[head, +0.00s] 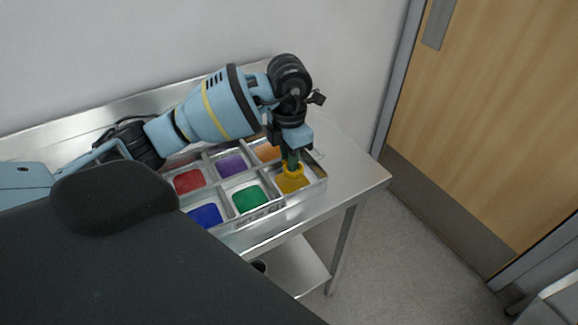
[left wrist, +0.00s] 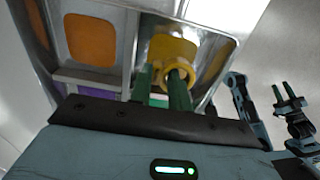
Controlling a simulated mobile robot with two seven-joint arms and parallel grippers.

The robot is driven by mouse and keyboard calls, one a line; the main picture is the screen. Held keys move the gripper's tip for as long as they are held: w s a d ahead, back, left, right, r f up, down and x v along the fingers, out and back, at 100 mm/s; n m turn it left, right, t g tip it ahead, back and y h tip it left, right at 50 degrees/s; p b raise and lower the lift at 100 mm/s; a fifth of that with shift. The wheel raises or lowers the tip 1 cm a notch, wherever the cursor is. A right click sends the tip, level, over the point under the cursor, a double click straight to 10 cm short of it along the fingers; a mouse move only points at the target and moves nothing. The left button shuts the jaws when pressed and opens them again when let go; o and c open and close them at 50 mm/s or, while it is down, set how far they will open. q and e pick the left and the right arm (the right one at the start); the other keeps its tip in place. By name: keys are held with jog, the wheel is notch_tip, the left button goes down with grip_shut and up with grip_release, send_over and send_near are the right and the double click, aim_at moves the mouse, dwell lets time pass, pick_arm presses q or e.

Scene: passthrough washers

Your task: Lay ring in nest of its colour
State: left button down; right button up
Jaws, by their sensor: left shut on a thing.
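A yellow ring (head: 293,169) is held by my left gripper (head: 291,158), whose green fingers point down over the tray's front right compartment. That compartment has a yellow nest (head: 290,185) in its floor. In the left wrist view the ring (left wrist: 181,71) shows at the green fingertips (left wrist: 161,88), in front of the yellow nest (left wrist: 172,46). One finger appears to pass through the ring. I cannot tell whether the ring touches the nest. My right gripper (left wrist: 284,91) shows small at the right of the left wrist view, its two green fingers apart and empty.
The metal tray (head: 258,217) has other compartments with red (head: 188,181), purple (head: 231,165), orange (head: 267,152), blue (head: 205,215) and green (head: 249,199) nests. It stands on a steel table (head: 345,180) against a wall. Table to the tray's right is clear.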

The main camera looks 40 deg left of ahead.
pick_arm(q)
jog(key=shift+f, duration=1.7)
jog(key=shift+f, duration=0.1)
jog(key=c, duration=1.3)
grip_release()
notch_tip(320, 180, up, 12)
jog(key=shift+d+r+p, duration=0.1)
jog(key=shift+p, duration=0.25)
